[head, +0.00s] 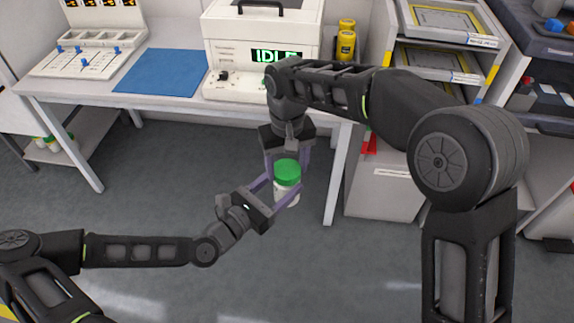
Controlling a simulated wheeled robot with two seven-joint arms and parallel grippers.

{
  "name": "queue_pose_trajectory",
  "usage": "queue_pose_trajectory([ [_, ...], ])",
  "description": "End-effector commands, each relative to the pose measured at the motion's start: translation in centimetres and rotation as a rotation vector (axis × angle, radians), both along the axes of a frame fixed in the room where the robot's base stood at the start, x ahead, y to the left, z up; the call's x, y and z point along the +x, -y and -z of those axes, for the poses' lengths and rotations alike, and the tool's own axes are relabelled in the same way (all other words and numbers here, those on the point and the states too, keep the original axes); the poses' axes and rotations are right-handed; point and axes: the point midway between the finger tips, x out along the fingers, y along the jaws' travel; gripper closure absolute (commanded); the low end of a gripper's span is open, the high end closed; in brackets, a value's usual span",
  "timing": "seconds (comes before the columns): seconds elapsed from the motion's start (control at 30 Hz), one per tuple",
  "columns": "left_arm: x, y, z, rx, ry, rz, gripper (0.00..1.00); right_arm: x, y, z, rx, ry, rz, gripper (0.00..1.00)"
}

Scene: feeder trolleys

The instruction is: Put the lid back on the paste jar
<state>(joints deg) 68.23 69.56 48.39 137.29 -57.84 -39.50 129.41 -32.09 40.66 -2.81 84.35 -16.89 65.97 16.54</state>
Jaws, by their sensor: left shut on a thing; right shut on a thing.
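The paste jar (284,193) is white and upright, held in the air in front of the bench. My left gripper (284,189) comes from the lower left and is shut around the jar's body. The green lid (287,171) is at the top of the jar, in line with it. My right gripper (287,160) reaches down from above and is shut on the lid. Whether the lid is seated or only touching the rim, I cannot tell. The fingers hide parts of the jar's sides.
A white bench (160,103) stands behind, with a blue mat (162,72) and a white machine (225,50) reading IDLE. A shelf trolley (385,190) is at right. The grey floor below the jar is clear.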

Motion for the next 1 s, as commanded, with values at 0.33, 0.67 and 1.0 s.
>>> queue_pose_trajectory([
  [0.33,0.0,0.0,-0.1,-0.001,0.002,0.000,1.00,0.0,0.0,0.5,-0.001,-0.002,0.000,0.76],
  [0.67,0.0,0.0,-0.1,-0.001,0.003,0.000,1.00,0.0,0.0,1.0,-0.001,-0.002,0.000,0.76],
  [1.0,0.0,0.1,-0.3,-0.004,0.007,0.002,1.00,0.0,0.1,1.6,-0.003,-0.004,0.000,0.76],
])
